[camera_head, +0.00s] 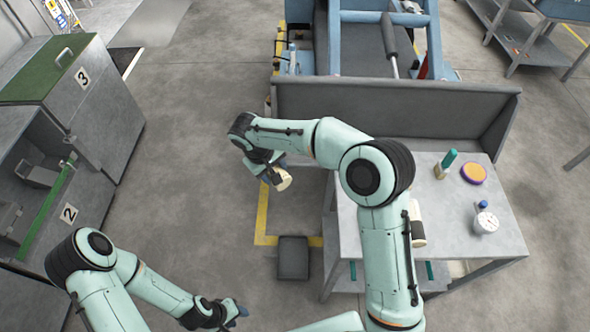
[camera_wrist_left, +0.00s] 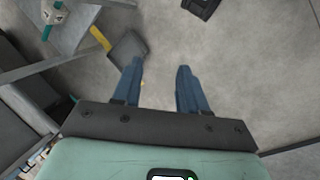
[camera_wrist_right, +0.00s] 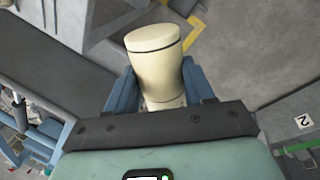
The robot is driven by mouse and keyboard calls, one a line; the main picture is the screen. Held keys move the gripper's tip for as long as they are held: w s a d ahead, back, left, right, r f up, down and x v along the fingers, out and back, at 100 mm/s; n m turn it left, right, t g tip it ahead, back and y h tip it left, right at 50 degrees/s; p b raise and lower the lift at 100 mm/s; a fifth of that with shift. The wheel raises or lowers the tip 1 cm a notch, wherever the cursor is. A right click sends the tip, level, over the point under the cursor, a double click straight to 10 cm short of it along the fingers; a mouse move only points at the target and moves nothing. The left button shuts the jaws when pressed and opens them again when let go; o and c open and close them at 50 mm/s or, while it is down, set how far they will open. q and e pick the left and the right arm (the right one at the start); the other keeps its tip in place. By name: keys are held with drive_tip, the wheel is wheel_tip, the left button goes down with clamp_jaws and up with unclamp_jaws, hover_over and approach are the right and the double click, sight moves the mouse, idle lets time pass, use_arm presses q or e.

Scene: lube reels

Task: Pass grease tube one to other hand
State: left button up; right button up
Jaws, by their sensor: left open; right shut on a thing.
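My right gripper (camera_head: 272,168) is shut on a cream grease tube (camera_head: 283,180) and holds it over the floor, left of the table. In the right wrist view the tube (camera_wrist_right: 155,62) stands out between the blue fingers, with a thin dark ring near its wide end; its lower part is hidden in the jaws. My left gripper (camera_head: 236,312) is low in the head view, well apart from the tube. In the left wrist view its two blue fingers (camera_wrist_left: 158,82) are spread with nothing between them. Whether the tube carries a number cannot be seen.
A grey table (camera_head: 455,235) at right holds a green-and-cream tube (camera_head: 446,163), an orange-purple disc (camera_head: 474,174) and a white dial gauge (camera_head: 486,222). Another cream cylinder (camera_head: 417,228) is partly hidden by my right arm. Cabinets (camera_head: 90,90) stand left; a dark box (camera_head: 293,258) lies below.

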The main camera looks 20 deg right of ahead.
use_arm(q)
drive_tip(key=o, duration=0.8)
drive_tip(key=shift+w+d, duration=0.1)
drive_tip(key=shift+w, duration=0.15)
drive_tip(key=shift+c, duration=0.2)
drive_tip(key=w+d+r+m+t+h, duration=0.1)
drive_tip(key=w+d+r+m, duration=0.1)
drive_tip(key=w+r+m, duration=0.5)
drive_tip(key=w+d+r+m+t+h, duration=0.15)
drive_tip(key=w+m, duration=0.35)
drive_tip(key=w, duration=0.5)
drive_tip(key=w+d+r+m+t+h, duration=0.1)
drive_tip(key=w+d+r+m, duration=0.1)
drive_tip(key=w+r+m, duration=0.5)
drive_tip(key=w+a+r+m+h, duration=0.1)
drive_tip(key=w+a+r+m, duration=0.1)
drive_tip(key=w+r+m, duration=0.8)
wheel_tip(320, 180, up, 11)
drive_tip(key=m+g+h, duration=0.2)
drive_tip(key=m, duration=0.4)
drive_tip(key=s+x, duration=0.1)
drive_tip(key=x, duration=1)
drive_tip(key=shift+w+f, duration=0.25)
drive_tip(key=shift+w, duration=0.15)
use_arm(e)
drive_tip(key=w+a+r+n, duration=0.1)
drive_tip(key=a+r+n, duration=0.1)
drive_tip(key=a, duration=0.4)
drive_tip(key=shift+w+n+t, duration=0.3)
drive_tip(key=shift+n, duration=0.3)
